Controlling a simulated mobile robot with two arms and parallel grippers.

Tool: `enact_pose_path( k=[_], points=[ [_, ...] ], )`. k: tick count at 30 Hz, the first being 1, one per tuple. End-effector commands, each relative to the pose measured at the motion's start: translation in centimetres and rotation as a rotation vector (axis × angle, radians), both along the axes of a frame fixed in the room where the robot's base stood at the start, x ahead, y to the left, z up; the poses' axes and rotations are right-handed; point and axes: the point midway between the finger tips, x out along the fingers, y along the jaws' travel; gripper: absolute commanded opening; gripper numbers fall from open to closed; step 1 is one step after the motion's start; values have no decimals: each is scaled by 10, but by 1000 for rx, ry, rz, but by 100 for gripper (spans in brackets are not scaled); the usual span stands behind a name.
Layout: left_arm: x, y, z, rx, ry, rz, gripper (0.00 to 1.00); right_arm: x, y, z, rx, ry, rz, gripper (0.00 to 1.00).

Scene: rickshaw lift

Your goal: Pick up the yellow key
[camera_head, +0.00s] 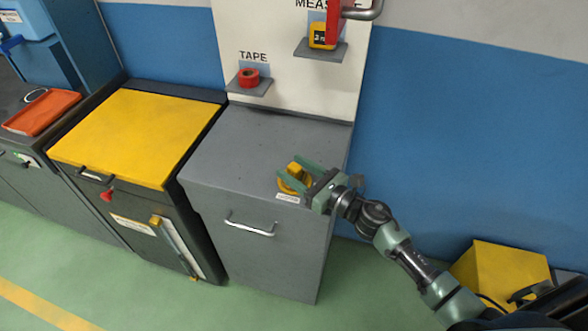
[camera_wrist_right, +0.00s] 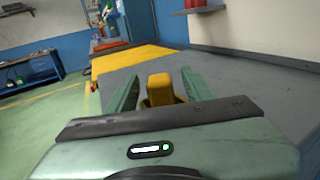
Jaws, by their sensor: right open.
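The yellow key (camera_head: 293,171) stands up from a round yellow base (camera_head: 288,186) on the grey cabinet top, close to its front right edge. My right gripper (camera_head: 294,174) is open, with its green fingers on either side of the key. In the right wrist view the key (camera_wrist_right: 160,88) sits between the two fingers (camera_wrist_right: 160,92), with gaps showing at its sides. Whether either finger touches it is hard to tell. Its lower part is hidden behind the gripper body in the wrist view. My left gripper is not in view.
The grey cabinet (camera_head: 230,150) has a bar handle (camera_head: 250,228) on its front. A yellow-topped cabinet (camera_head: 140,130) stands to its left. Red tape (camera_head: 249,77) and a yellow tape measure (camera_head: 322,37) sit on small wall shelves behind. The grey top's left part is clear.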

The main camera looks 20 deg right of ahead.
Motion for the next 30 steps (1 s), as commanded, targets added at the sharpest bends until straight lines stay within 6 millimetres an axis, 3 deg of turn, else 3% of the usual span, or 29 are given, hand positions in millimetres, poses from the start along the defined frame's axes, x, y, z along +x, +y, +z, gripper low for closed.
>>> enact_pose_path(
  k=[7, 13, 23, 30],
  points=[
    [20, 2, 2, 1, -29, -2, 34, 2, 1, -1, -1, 1, 0, 51],
    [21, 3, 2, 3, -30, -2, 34, 2, 1, -1, -1, 1, 0, 0],
    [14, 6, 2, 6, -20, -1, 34, 2, 1, 1, -1, 0, 0, 0],
    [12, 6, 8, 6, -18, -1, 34, 2, 0, 25, -5, -3, 2, 0]
  ],
)
